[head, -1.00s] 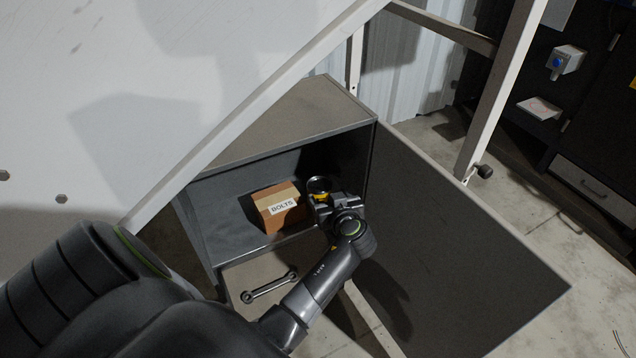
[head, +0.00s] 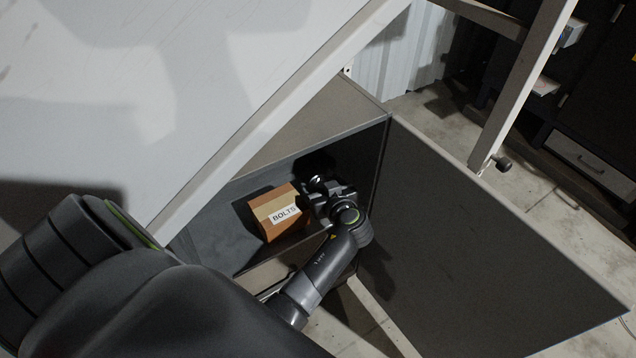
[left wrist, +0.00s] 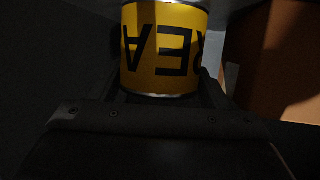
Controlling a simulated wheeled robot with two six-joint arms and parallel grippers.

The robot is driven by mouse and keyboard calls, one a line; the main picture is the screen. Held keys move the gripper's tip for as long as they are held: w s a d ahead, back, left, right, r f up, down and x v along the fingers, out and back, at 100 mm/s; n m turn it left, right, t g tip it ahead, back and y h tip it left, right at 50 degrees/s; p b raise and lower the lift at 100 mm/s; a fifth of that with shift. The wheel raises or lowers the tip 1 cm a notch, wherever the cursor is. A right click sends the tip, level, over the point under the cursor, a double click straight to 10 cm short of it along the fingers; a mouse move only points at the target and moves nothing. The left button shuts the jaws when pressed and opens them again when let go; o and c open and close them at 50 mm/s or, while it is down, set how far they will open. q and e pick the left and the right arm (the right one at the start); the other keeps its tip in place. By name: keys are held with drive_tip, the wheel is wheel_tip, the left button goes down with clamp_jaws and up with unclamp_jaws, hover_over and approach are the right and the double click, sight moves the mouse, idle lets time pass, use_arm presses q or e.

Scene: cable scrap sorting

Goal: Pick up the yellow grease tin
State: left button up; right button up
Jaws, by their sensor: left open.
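The yellow grease tin (left wrist: 160,48) fills the upper middle of the left wrist view, with dark letters on its side that appear upside down. My left gripper (head: 322,187) reaches into the grey cabinet. Its fingers are open, with the tin between or just ahead of them in the left wrist view; I cannot tell if they touch it. In the head view the gripper hides nearly all of the tin. My right gripper is not in view.
A cardboard box marked BOLTS (head: 278,212) stands inside the cabinet (head: 318,122), close left of the gripper. The open cabinet door (head: 490,240) stands to the right. A white slanted panel (head: 150,80) covers the upper left. Bare floor lies beyond the door.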

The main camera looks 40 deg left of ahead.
use_arm(q)
drive_tip(key=shift+w+a+f, duration=0.1)
drive_tip(key=shift+w, duration=0.05)
drive_tip(key=shift+d+r, duration=0.2)
drive_tip(key=shift+c, duration=1)
drive_tip(key=c, duration=0.7)
drive_tip(key=shift+c, duration=0.2)
drive_tip(key=shift+r, duration=0.1)
